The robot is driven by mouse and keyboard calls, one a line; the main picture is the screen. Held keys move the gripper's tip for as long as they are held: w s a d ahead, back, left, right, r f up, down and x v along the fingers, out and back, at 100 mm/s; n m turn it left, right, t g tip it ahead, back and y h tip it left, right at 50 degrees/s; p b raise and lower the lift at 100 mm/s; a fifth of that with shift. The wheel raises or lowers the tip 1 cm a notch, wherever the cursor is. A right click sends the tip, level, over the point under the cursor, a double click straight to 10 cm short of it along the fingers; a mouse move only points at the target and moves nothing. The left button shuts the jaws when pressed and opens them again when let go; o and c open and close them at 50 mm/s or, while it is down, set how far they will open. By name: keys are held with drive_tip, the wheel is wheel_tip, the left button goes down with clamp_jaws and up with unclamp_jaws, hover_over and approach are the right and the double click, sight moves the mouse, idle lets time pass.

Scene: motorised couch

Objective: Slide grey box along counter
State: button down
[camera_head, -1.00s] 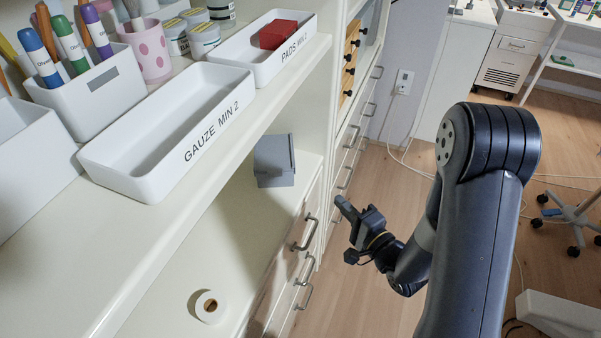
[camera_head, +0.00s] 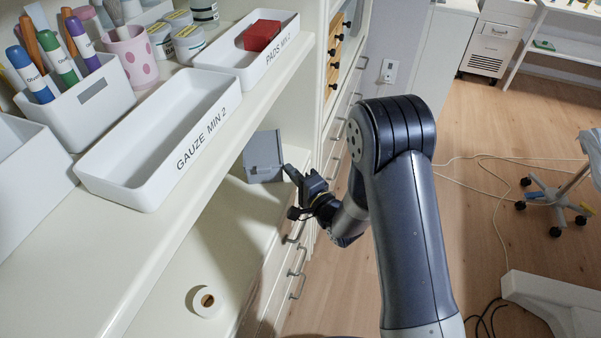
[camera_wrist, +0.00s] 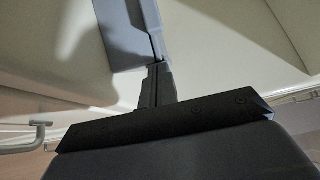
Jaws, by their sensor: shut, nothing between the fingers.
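The grey box (camera_head: 263,157) stands on the lower counter (camera_head: 215,235) toward its far end, partly under the upper shelf. My gripper (camera_head: 289,170) is shut and empty, with its tips at the box's right side near the counter's front edge. In the wrist view the closed fingers (camera_wrist: 157,80) point at the grey box (camera_wrist: 125,30) and overlap its lower edge. They look to be at or very close to the box; I cannot tell for sure whether they touch.
A white tape roll (camera_head: 206,301) lies on the near counter. The upper shelf above holds a gauze tray (camera_head: 140,195), a pads tray (camera_head: 225,62) and a pen holder (camera_head: 85,125). Drawer handles (camera_head: 298,285) stick out below the counter edge. Counter between roll and box is clear.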

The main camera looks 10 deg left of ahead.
sight(264, 170)
drive_tip(key=a+b, duration=0.1)
drive_tip(key=a, duration=0.1)
drive_tip(key=a+b, duration=0.3)
drive_tip(key=a, duration=0.2)
drive_tip(key=shift+s+f, duration=0.15)
drive_tip(key=shift+s, duration=0.2)
drive_tip(key=shift+a, duration=0.4)
drive_tip(key=shift+b, duration=0.3)
